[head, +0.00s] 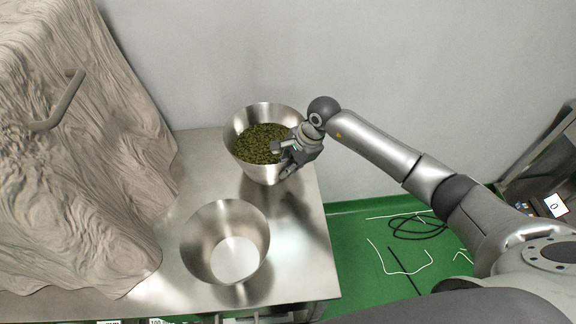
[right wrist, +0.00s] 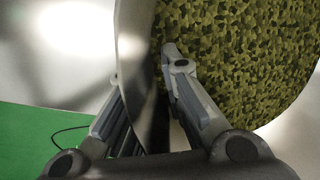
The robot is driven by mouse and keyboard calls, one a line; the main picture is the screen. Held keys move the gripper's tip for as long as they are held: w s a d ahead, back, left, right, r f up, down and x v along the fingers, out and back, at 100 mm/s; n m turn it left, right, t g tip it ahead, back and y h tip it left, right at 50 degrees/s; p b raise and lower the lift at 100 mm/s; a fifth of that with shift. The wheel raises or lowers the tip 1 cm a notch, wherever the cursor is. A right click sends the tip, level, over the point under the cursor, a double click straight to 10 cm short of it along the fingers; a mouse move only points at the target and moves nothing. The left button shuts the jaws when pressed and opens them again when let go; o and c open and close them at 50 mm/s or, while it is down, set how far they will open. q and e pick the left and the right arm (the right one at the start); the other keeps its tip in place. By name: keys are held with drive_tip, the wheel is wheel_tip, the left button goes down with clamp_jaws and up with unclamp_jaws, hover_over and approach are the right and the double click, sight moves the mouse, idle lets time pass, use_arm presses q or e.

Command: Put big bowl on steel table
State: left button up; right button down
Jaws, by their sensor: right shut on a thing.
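A big steel bowl (head: 244,124) filled with green-brown leaves (head: 258,143) is at the back right part of the steel table (head: 205,160). My right gripper (head: 280,151) is shut on the bowl's right rim. In the right wrist view, one finger is inside over the leaves (right wrist: 235,60) and one is outside the bowl wall (right wrist: 137,70). The bowl looks slightly tilted, and I cannot tell whether its base touches the table. A second steel bowl (head: 200,240), empty, stands nearer the front of the table. My left gripper is not in view.
A draped beige cloth cover (head: 80,150) fills the left side of the table. A pale wall (head: 400,60) is close behind. Dark and white cables (head: 415,228) lie on the green floor (head: 350,225) right of the table.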

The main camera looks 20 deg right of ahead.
drive_tip(key=c, duration=2)
unclamp_jaws()
drive_tip(key=shift+f, duration=0.1)
drive_tip(key=o, duration=0.4)
drive_tip(key=shift+o, duration=0.2)
drive_tip(key=shift+d+r, duration=0.1)
drive_tip(key=shift+r, duration=0.25)
drive_tip(key=b+v, duration=0.2)
drive_tip(key=v, duration=0.9)
drive_tip(key=shift+r, duration=0.3)
drive_tip(key=shift+s, duration=0.1)
